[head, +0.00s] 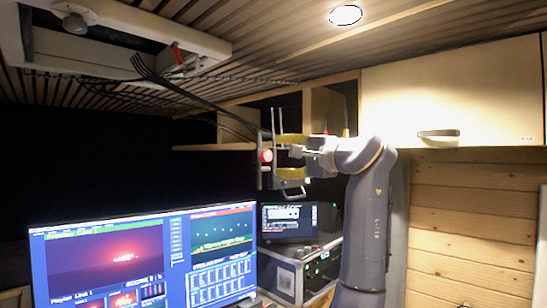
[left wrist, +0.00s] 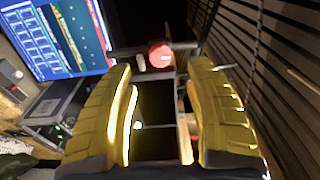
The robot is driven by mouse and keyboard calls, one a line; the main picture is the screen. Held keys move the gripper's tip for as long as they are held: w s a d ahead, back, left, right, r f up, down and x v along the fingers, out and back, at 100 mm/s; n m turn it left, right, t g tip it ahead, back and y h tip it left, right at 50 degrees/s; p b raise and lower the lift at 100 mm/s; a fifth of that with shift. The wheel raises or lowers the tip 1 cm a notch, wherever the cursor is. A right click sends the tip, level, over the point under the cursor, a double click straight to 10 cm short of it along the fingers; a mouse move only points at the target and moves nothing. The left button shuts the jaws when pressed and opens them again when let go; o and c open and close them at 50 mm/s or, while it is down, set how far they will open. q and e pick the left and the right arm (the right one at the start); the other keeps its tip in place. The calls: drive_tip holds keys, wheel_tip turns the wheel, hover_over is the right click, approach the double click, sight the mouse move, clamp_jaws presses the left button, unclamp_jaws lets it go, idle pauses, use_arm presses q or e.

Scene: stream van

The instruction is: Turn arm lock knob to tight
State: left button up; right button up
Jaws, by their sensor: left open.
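A round red knob (head: 266,156), which looks like the arm lock knob, sits on a grey metal bracket (head: 261,178) above the monitors. My left gripper (head: 283,156) has yellow-padded fingers and points left at the knob. Its fingers are open, one above and one below the knob's height. In the left wrist view the knob (left wrist: 160,56) shows ahead, between the spread yellow fingers (left wrist: 161,72), with a gap on each side. I see no contact with it. Any tight or loose marking on the knob is too small to read. My right gripper is not in view.
A large lit monitor (head: 140,262) stands below left, with a smaller screen (head: 288,220) on a metal-edged case (head: 290,275). Black cables (head: 195,98) hang from the ceiling hatch (head: 120,45) to the bracket. A cabinet (head: 455,90) is at right.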

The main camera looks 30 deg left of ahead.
use_arm(q)
drive_tip(key=shift+v, duration=2.15)
